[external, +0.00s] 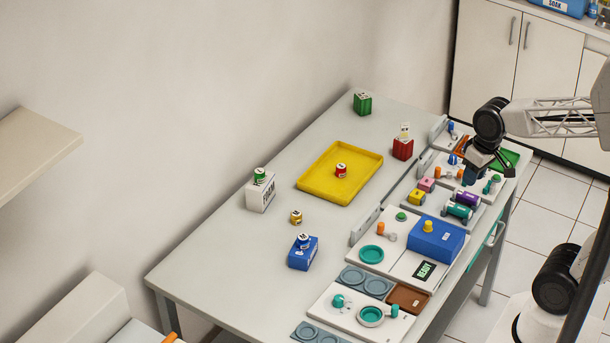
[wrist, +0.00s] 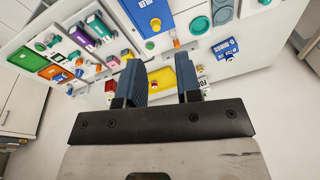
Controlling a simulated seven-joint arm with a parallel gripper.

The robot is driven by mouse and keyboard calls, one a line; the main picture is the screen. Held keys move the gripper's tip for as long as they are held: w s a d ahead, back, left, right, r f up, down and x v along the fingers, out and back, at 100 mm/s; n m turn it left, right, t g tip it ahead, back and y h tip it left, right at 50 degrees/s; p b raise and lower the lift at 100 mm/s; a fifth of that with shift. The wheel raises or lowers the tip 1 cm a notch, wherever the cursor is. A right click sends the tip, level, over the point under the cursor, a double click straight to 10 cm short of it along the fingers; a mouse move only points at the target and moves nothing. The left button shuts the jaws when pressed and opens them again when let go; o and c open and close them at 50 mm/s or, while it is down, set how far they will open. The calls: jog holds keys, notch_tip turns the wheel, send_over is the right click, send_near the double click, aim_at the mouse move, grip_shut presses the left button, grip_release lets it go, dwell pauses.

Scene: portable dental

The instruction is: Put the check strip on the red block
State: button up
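The red block (external: 403,149) stands near the back of the table, right of the yellow tray. A small pale piece (external: 404,130) stands on its top; I cannot tell whether it is the check strip. No other piece is clearly the check strip. My gripper (external: 480,172) is above the panels on the right side of the table, to the right of and nearer than the red block. In the wrist view my gripper (wrist: 167,85) has its two blue-grey fingers apart, with nothing seen held between them.
The yellow tray (external: 318,188) holds a small red can (external: 341,170). A green block (external: 362,104), a white block (external: 260,196) and a blue block (external: 302,257) stand around it. Panels with a blue box (external: 437,243) line the right side. The table's left front is clear.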

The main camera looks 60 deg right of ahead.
jog(key=shift+s+a+f+n+t+h, duration=0.15)
jog(key=shift+s+n, duration=0.2)
jog(key=shift+s, duration=0.25)
jog(key=shift+s+a+r+n+t+h, duration=0.1)
jog(key=shift+s+n+h, duration=0.1)
jog(key=shift+s+n, duration=0.3)
jog(key=shift+s+a+f+n+t+h, duration=0.15)
jog(key=shift+s+n, duration=0.1)
jog(key=shift+s, duration=0.4)
